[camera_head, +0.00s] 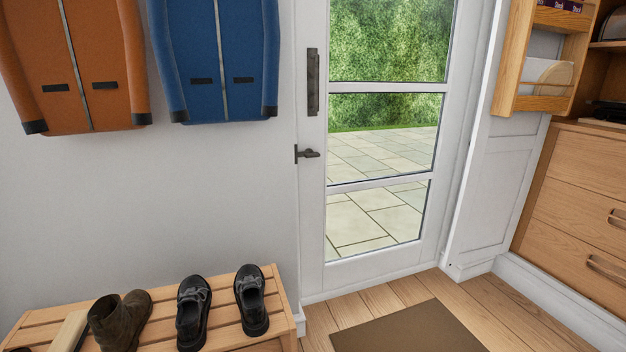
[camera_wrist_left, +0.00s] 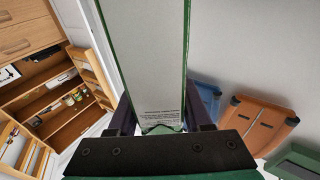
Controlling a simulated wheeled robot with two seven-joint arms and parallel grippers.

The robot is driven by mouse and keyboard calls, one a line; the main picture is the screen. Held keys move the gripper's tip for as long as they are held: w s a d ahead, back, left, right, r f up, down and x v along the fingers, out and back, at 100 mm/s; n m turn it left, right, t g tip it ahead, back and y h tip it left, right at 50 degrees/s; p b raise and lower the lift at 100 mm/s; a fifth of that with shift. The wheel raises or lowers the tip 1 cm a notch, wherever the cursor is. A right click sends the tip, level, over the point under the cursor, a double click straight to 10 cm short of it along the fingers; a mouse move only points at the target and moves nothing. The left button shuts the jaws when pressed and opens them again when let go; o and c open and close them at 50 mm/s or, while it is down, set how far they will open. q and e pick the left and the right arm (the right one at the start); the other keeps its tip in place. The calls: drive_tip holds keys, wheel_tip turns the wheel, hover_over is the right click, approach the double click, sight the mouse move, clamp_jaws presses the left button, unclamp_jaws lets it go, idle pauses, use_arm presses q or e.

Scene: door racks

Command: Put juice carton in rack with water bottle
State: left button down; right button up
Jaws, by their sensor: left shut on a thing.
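In the left wrist view my left gripper (camera_wrist_left: 160,118) is shut on a white carton with green edges and small print, the juice carton (camera_wrist_left: 156,60). The carton fills the top middle of that view, and its far end is cut off. Neither gripper shows in the head view. A wooden door rack (camera_head: 504,60) hangs at the upper right of the head view, only partly in frame, with a dark packet and a pale rounded thing in it. In the wrist view, wooden racks (camera_wrist_left: 92,75) flank an open cabinet at the left. I cannot make out a water bottle.
A glazed door (camera_head: 313,220) stands in the middle. A slatted shoe bench (camera_head: 222,330) with several shoes is at the lower left. Orange (camera_head: 75,70) and blue (camera_head: 215,60) jackets hang above. Wooden drawers (camera_head: 580,200) stand at the right. A brown mat (camera_head: 405,330) lies on the floor.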

use_arm(q)
drive_tip(key=shift+s+d+r+p, duration=0.35)
drive_tip(key=shift+s+p, duration=0.1)
drive_tip(key=shift+s, duration=0.05)
wheel_tip(320, 180, up, 4)
drive_tip(key=p, duration=0.6)
drive_tip(key=shift+w+a+r, duration=0.15)
drive_tip(key=shift+r, duration=0.1)
drive_tip(key=shift+n+y, duration=0.5)
drive_tip(key=shift+y, duration=0.3)
wheel_tip(320, 180, up, 6)
drive_tip(key=p, duration=0.8)
drive_tip(key=shift+w+a+f, duration=0.1)
wheel_tip(320, 180, up, 6)
drive_tip(key=n+y+p, duration=0.2)
drive_tip(key=y+p, duration=0.1)
drive_tip(key=p, duration=1)
drive_tip(key=shift+d+t+y, duration=0.2)
drive_tip(key=shift+t+y, duration=0.2)
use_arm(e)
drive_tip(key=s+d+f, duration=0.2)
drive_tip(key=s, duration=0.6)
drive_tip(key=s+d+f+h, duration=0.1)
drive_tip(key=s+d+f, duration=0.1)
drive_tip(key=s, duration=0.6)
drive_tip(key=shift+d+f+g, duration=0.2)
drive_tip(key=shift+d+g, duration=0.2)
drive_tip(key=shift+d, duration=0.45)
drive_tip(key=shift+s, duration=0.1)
